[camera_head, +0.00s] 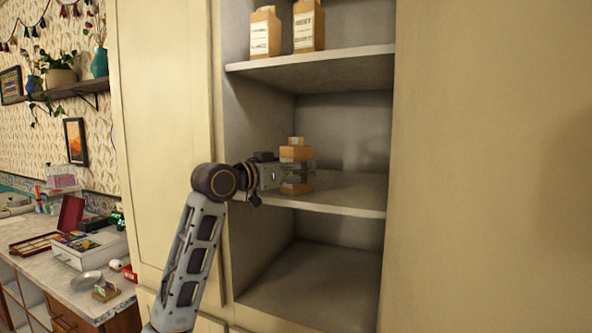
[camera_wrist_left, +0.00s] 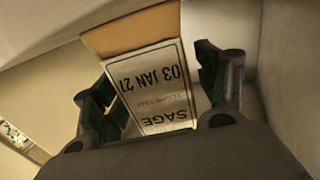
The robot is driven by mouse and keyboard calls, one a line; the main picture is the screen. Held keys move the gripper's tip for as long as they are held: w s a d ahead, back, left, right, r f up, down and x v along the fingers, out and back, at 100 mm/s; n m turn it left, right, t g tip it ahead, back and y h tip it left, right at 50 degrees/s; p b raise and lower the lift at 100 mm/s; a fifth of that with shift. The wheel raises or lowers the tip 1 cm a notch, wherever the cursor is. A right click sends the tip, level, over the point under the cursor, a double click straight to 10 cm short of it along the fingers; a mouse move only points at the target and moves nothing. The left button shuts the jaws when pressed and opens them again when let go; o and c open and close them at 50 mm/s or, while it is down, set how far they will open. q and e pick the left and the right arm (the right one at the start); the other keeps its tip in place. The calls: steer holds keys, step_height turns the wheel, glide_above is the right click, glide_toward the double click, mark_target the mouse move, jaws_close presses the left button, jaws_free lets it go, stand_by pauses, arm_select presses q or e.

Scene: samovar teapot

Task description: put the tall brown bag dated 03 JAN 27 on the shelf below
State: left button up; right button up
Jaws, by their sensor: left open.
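The tall brown bag (camera_head: 296,153) stands on the middle shelf (camera_head: 350,196) of the cupboard, near its left side. In the left wrist view the bag (camera_wrist_left: 150,85) shows a white label reading SAGE and 03 JAN 27. My left gripper (camera_head: 298,173) is open, with its fingers on either side of the bag. In the left wrist view its dark finger pads (camera_wrist_left: 160,95) flank the label; I cannot tell whether they touch it. The shelf below (camera_head: 310,285) is empty where I see it. My right gripper is not in view.
Two more brown bags, one at left (camera_head: 265,34) and one at right (camera_head: 308,28), stand on the upper shelf (camera_head: 320,67). The cupboard's side walls are close around my arm. A counter (camera_head: 65,290) with a white box and red case is at left.

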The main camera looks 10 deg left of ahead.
arm_select(q)
steer(key=shift+r, duration=0.15)
steer(key=b+v, duration=0.1)
steer(key=v, duration=1.1)
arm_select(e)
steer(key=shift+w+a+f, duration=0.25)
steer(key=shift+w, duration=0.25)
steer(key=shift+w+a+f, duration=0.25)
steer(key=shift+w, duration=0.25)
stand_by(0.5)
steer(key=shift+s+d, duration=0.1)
